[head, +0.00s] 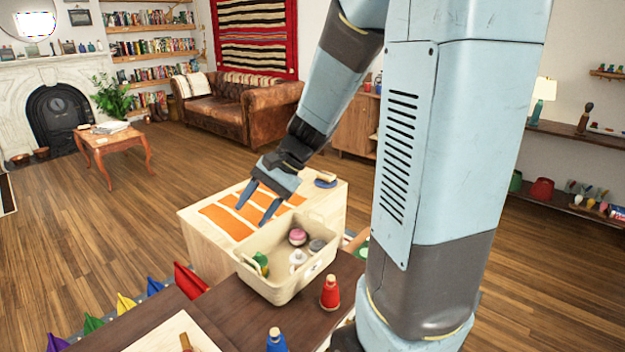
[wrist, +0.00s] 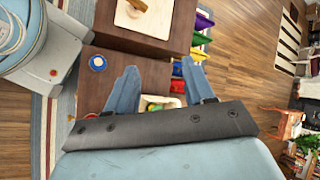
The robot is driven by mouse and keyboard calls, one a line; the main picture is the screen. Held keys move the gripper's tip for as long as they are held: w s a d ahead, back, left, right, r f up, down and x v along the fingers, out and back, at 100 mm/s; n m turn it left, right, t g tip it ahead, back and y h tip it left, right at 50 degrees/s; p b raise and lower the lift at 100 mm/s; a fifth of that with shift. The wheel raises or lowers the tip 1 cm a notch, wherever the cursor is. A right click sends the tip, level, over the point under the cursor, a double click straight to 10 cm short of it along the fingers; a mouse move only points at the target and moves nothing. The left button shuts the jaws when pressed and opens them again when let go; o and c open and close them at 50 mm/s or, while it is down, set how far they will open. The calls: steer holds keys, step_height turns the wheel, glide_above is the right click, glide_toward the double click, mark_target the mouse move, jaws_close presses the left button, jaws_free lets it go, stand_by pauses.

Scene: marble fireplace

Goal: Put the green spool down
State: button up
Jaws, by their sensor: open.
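The green spool (head: 261,262) stands in the left end of a cream basket (head: 284,291), partly hidden by the wall. A bit of green, likely the spool, shows between the fingers in the wrist view (wrist: 155,107). My gripper (head: 256,208) is open and empty, held above the far left side of the basket, apart from the spool. Both spread fingers also show in the wrist view (wrist: 160,68).
The basket also holds a pink item (head: 297,237), a white item (head: 298,258) and a grey item (head: 317,244). A red spool (head: 330,293) and a blue spool (head: 277,342) stand on the dark tabletop.

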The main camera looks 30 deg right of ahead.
steer(key=s+d+r+n+t+h, duration=0.2)
steer(key=s+d+r+n+h, duration=0.1)
steer(key=s+r+n+h, duration=0.1)
steer(key=s+d+r+n+t+h, duration=0.3)
steer(key=s+r+n+h, duration=0.1)
steer(key=s+r, duration=0.3)
steer(key=shift+s+d, duration=0.25)
steer(key=shift+s, duration=0.95)
steer(key=shift+r, duration=0.1)
